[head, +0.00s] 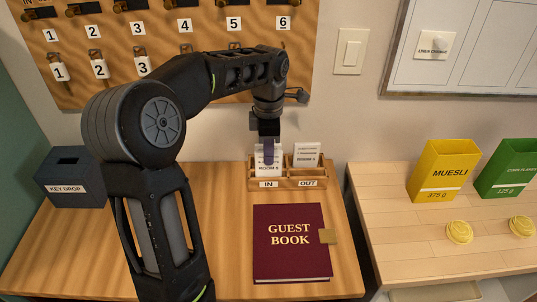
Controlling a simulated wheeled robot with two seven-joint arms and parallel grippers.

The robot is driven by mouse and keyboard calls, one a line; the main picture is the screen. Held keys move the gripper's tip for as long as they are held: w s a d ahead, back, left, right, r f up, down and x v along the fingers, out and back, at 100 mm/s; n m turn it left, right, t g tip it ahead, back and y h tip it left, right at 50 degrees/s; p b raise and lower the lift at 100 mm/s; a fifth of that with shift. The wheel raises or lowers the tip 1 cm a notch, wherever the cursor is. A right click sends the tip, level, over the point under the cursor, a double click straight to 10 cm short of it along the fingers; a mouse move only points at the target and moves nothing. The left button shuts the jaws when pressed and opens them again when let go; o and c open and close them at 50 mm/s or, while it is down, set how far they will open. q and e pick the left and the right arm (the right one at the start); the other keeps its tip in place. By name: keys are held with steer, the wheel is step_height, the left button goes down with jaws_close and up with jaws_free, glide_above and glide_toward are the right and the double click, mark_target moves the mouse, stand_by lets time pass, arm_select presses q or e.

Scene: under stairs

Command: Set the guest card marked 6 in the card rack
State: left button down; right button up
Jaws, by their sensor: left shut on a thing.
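My left gripper (268,150) comes down from above and is shut on a white guest card (266,172). The card's print seems to read ROOM 6, partly covered by the fingers. The card is upright at the IN side of the wooden card rack (288,184); its lower end is at the rack's front wall, and I cannot tell if it rests on the bottom. Another white card (306,155) stands in the OUT side, its small print unclear. My right gripper is not in view.
A red guest book (289,240) lies in front of the rack. A dark key drop box (72,178) stands at the left. A key board (190,30) hangs behind my arm. Yellow muesli (441,172) and green (508,168) boxes stand on the right-hand counter.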

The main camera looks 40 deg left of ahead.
arm_select(q)
steer(key=shift+f, duration=0.6)
steer(key=shift+f, duration=0.1)
steer(key=c, duration=2)
jaws_free()
steer(key=shift+f, duration=0.1)
steer(key=o, duration=0.5)
